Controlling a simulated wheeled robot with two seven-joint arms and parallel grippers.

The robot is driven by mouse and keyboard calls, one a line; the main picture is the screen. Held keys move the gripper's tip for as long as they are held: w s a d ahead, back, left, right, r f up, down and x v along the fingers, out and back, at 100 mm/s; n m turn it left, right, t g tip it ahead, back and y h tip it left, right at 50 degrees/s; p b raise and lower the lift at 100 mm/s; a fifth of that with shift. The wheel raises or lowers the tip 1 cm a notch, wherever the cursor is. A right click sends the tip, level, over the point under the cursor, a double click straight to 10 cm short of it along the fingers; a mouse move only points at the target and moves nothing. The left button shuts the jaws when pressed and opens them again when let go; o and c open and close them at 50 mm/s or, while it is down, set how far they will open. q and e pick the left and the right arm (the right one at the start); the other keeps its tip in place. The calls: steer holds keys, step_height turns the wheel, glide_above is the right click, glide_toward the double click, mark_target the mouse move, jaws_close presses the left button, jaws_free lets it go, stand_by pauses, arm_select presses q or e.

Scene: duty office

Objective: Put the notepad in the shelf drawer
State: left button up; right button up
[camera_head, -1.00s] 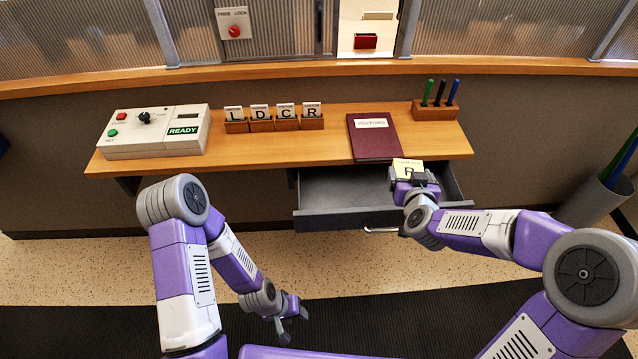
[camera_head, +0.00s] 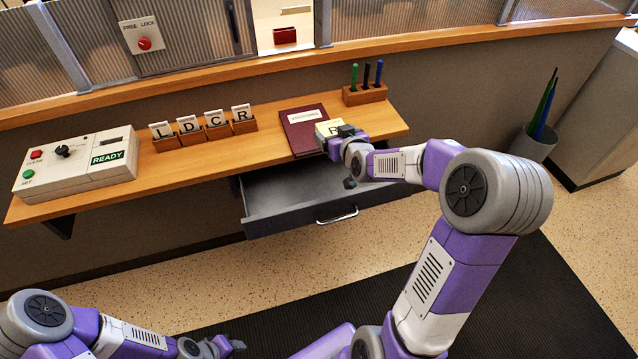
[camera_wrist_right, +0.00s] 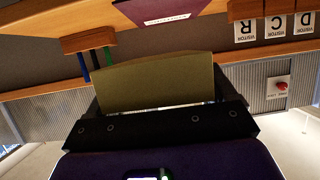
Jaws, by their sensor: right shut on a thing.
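The right wrist view shows the pad's plain face (camera_wrist_right: 155,82) between the dark fingers. The shelf drawer (camera_head: 286,221) is pulled open under the shelf, below the notepad. Its visible inside is bare; my right arm hides part of its right end. My left gripper (camera_head: 232,345) is low at the bottom edge, away from the drawer, small and with its fingers seemingly apart.
On the wooden shelf (camera_head: 90,203) are a control box (camera_head: 75,165), several lettered card holders (camera_head: 205,132), the visitors book (camera_head: 298,133) and a pen block (camera_head: 366,94). A bin with long rods (camera_head: 533,143) stands right. The floor before the drawer is clear.

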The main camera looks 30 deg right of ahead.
steer(key=d, duration=0.1)
steer(key=s+d, duration=0.1)
steer(key=shift+d+f, duration=0.3)
steer(key=shift+d, duration=0.05)
steer(key=d+f+b, duration=0.1)
steer(key=f, duration=0.3)
steer(key=d+f+b, duration=0.1)
steer(key=f, duration=0.4)
steer(key=w+d+f+b, duration=0.1)
steer(key=d+f+b, duration=0.1)
steer(key=f, duration=0.2)
steer(key=shift+f, duration=0.65)
steer(key=shift+a, duration=0.1)
steer(key=shift+f+b, duration=0.5)
steer(key=shift+b, duration=0.3)
steer(key=shift+f, duration=0.1)
steer(key=shift+s, duration=0.1)
